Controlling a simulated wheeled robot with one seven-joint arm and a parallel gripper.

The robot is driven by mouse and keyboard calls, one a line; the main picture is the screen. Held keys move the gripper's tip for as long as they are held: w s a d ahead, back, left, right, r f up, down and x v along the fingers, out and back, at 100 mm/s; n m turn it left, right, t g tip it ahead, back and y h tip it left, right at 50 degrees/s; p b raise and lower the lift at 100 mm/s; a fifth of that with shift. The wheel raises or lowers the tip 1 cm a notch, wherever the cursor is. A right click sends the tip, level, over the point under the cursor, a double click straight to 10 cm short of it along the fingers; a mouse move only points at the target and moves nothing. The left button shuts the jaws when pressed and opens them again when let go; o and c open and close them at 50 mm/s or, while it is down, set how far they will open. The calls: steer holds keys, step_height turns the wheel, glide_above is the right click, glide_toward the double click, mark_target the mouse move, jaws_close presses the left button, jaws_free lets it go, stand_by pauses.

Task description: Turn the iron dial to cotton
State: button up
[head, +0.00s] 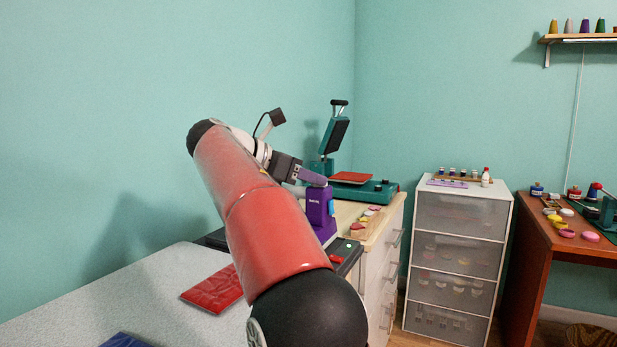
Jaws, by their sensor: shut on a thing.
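A purple iron (318,206) with a blue patch on its side stands upright on a dark station beyond my arm. My gripper (303,176) is at the top of the iron, with its fingers shut on a small lavender part there, which appears to be the dial. The dial's marks and pointer are too small to read, so its setting cannot be told. My red arm covers the left and lower parts of the iron's station.
A green heat press (378,192) with its lid raised stands behind the iron. A white drawer unit (459,215) and an orange-brown desk (541,225) are at the right.

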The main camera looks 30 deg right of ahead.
steer(key=shift+w+m+g, duration=0.25)
steer(key=shift+m+g, duration=0.75)
steer(key=shift+g, duration=0.2)
steer(key=o, duration=1)
steer(key=shift+c, duration=0.2)
